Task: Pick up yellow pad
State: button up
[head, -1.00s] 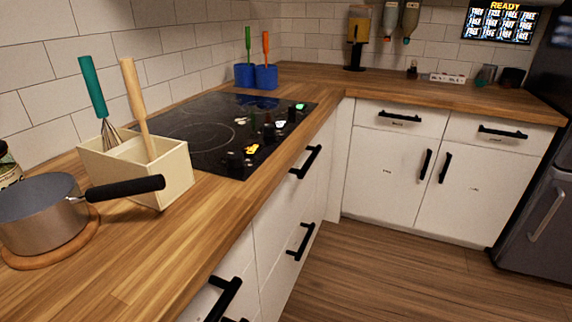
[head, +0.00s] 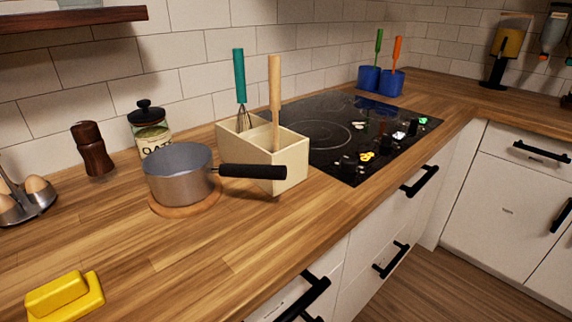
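A yellow block (head: 57,293) rests on a flat yellow base (head: 88,303) on the wooden counter, at the lower left of the head view. I cannot tell which of these yellow pieces is the pad, or whether they are one object. The base's lower edge is close to the bottom of the picture. My gripper does not show in the head view.
A saucepan (head: 180,176) sits on a round wooden trivet (head: 207,204), its black handle pointing right. A utensil box (head: 290,163), oats jar (head: 150,132), brown mill (head: 92,150) and egg holder (head: 24,202) stand nearby. The counter (head: 190,270) is clear right of the yellow pieces.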

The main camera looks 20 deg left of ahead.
aim_at(70, 297)
jog(key=u, duration=1.6)
